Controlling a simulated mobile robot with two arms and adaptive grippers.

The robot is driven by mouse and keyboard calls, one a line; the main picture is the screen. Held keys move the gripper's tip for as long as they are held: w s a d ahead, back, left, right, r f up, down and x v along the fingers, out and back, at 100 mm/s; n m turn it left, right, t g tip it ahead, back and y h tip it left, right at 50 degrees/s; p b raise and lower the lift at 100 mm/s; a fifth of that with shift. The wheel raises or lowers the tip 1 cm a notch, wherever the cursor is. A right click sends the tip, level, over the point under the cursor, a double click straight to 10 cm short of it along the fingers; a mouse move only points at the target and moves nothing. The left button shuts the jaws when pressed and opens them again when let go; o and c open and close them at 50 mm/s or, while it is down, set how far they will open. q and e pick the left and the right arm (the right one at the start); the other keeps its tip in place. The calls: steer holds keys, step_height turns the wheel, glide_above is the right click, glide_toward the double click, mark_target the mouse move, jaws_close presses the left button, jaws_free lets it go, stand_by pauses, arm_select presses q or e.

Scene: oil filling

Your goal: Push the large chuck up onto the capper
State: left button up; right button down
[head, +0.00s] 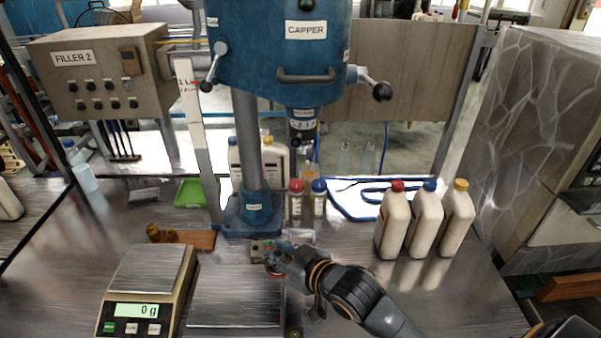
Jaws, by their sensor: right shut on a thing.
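The blue capper (279,45) stands at the back centre on a grey column. Its spindle (302,122) hangs down below the blue head. My right gripper (275,266) is low over the bench, in front of the capper base and well below the spindle. It is shut on what looks like the large chuck (273,271), of which only a small reddish edge shows. The gripper fingers hide the rest. My left gripper is not in view.
A small control box (262,250) is right behind the gripper. Two capped bottles (296,203) stand near the capper base. Several white bottles (424,218) stand at right. Brass pieces (162,233) sit on a wooden block at left. A scale (147,295) reads 0 g.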

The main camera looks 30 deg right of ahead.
mark_target(307, 152)
arm_select(q)
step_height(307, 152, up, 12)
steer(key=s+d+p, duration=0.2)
steer(key=p, duration=0.8)
arm_select(e)
steer(key=w+d+r+y, duration=0.1)
steer(key=w+d+r, duration=0.55)
steer(key=d, duration=0.35)
arm_select(q)
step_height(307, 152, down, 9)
steer(key=b, duration=0.9)
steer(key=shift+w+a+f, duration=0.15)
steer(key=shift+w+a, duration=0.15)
arm_select(e)
steer(key=w+d+r, duration=0.1)
steer(key=w+d, duration=0.4)
steer(key=w, duration=0.6)
steer(key=shift+w+d+r+n, duration=0.15)
steer(key=shift+w+r+n, duration=0.05)
steer(key=shift+n, duration=0.2)
steer(key=shift+r, duration=0.15)
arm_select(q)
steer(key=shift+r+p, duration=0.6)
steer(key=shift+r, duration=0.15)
arm_select(e)
steer(key=shift+s+r, duration=0.1)
steer(key=shift+r, duration=0.65)
